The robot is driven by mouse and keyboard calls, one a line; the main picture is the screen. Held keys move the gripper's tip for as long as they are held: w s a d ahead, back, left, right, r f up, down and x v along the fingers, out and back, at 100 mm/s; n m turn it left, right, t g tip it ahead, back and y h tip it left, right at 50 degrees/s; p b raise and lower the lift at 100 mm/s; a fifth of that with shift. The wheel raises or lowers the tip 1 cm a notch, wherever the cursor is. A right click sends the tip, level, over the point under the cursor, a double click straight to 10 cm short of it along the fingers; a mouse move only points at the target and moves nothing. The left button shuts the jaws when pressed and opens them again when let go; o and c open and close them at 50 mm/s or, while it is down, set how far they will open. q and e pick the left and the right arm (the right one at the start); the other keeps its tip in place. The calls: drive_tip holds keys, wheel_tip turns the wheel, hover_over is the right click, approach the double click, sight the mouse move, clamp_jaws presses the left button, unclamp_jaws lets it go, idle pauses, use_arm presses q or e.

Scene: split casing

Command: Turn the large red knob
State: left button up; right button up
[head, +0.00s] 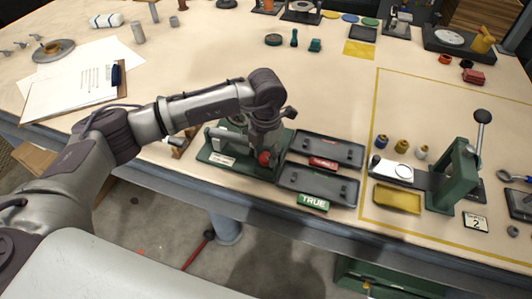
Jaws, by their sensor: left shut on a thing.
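The large red knob (264,159) sits on the front of a green device (243,172) near the table's front edge. Only part of the knob shows below my left gripper (266,149). My left gripper points down over the device and is shut on the red knob; its fingertips are partly hidden by the wrist and the knob. My right gripper is not in the head view.
Two dark trays with red and green labels (313,202) lie right of the device. A green lever press (455,178) and yellow tray (397,199) stand farther right. A clipboard (75,92) lies at left. The table's middle behind the arm is mostly clear.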

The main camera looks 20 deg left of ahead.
sight(266, 157)
use_arm(q)
drive_tip(key=o, duration=1.1)
drive_tip(key=shift+o, duration=0.2)
wheel_tip(266, 157, up, 12)
